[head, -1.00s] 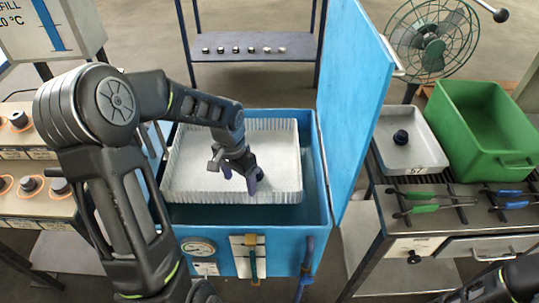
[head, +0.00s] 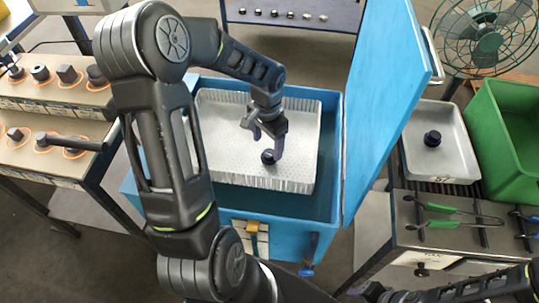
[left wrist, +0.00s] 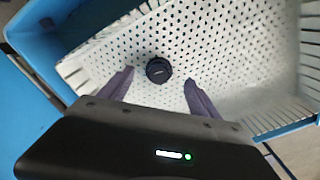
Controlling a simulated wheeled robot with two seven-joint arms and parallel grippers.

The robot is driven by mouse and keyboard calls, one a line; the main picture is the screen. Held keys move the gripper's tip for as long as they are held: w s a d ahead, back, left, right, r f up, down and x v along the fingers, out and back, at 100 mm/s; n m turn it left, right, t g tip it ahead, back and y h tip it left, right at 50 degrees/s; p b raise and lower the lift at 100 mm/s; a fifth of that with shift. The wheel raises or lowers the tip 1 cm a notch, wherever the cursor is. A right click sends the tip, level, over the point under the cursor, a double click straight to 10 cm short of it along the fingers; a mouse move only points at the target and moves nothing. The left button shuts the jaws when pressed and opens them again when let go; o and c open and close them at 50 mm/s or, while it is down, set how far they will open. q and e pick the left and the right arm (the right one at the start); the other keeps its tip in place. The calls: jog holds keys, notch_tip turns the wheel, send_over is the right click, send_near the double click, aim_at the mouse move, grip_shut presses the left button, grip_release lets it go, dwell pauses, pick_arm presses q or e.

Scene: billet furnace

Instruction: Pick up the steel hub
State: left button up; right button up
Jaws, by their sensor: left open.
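A small dark round hub (head: 268,156) stands on the floor of the white perforated basket (head: 225,165) inside the open blue tank. It also shows in the left wrist view (left wrist: 158,70), with bare basket floor around it. My left gripper (head: 268,142) is open and empty, pointing down just above the hub. In the left wrist view its two purple fingers lie to either side of the hub, apart from it. A similar dark piece (head: 432,138) sits in the metal tray at right. Part of my right arm shows at the lower right; its jaws cannot be made out.
The tank's blue lid (head: 385,95) stands upright along its right side. Basket walls surround the hub. A left bench (head: 60,115) holds several dark pieces. At right are green-handled tongs (head: 445,208), a green bin (head: 505,135) and a fan (head: 488,40).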

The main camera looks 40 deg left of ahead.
aim_at(268, 153)
pick_arm(q)
jog(key=shift+f, duration=0.2)
notch_tip(268, 153, down, 5)
jog(key=shift+f+p, duration=0.1)
jog(key=shift+p, duration=0.6)
jog(key=shift+c, duration=0.3)
grip_shut()
dwell(0.6)
jog(key=shift+w, duration=0.1)
